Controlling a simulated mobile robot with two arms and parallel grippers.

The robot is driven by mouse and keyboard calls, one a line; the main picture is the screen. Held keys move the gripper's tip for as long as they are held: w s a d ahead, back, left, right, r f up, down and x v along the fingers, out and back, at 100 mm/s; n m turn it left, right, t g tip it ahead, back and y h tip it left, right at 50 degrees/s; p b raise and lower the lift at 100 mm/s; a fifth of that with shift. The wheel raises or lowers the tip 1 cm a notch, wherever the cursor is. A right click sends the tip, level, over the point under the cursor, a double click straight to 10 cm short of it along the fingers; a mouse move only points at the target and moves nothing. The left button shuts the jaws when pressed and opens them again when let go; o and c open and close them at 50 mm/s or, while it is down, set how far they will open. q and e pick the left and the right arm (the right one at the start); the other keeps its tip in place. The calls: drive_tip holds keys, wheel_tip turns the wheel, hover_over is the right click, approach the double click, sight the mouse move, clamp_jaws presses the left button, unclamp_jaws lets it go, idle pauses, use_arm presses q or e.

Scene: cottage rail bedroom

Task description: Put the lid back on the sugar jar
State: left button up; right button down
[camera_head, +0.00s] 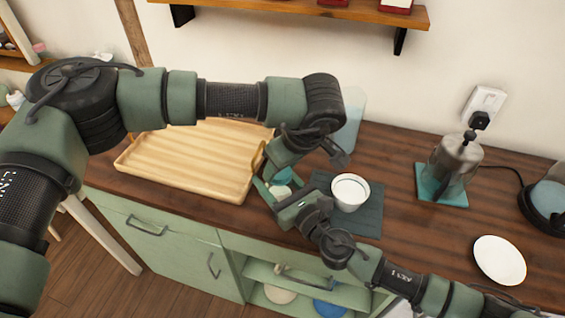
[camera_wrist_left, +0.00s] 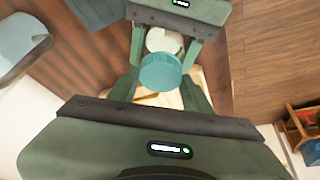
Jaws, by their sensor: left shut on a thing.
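The round teal lid (camera_wrist_left: 160,72) sits between the fingers of my left gripper (camera_wrist_left: 160,88), which is shut on it. In the head view the lid (camera_head: 282,175) shows partly behind the arms. The cream sugar jar (camera_wrist_left: 165,40) is beside the lid in the left wrist view, partly covered by it. My right gripper (camera_wrist_left: 165,48) has its fingers close against both sides of the jar. In the head view the jar (camera_head: 281,192) is mostly hidden between the grippers. I cannot tell whether lid and jar touch.
A wooden tray (camera_head: 190,165) lies left of the grippers. A white cup (camera_head: 350,192) stands on a dark mat (camera_head: 370,218) just to the right. A pale translucent vessel (camera_head: 352,115) is behind.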

use_arm(q)
drive_tip(key=m, duration=0.2)
drive_tip(key=m+h, duration=0.1)
drive_tip(key=m, duration=0.1)
drive_tip(key=a+m+t+h, duration=0.1)
drive_tip(key=m, duration=0.1)
use_arm(e)
drive_tip(key=shift+a, duration=0.1)
use_arm(q)
drive_tip(key=m+h, duration=0.2)
drive_tip(key=m, duration=0.4)
drive_tip(key=o, duration=1.3)
drive_tip(key=shift+d, duration=0.1)
drive_tip(key=shift+s+r, duration=0.1)
drive_tip(key=shift+r, duration=2.1)
drive_tip(key=shift+c, duration=0.4)
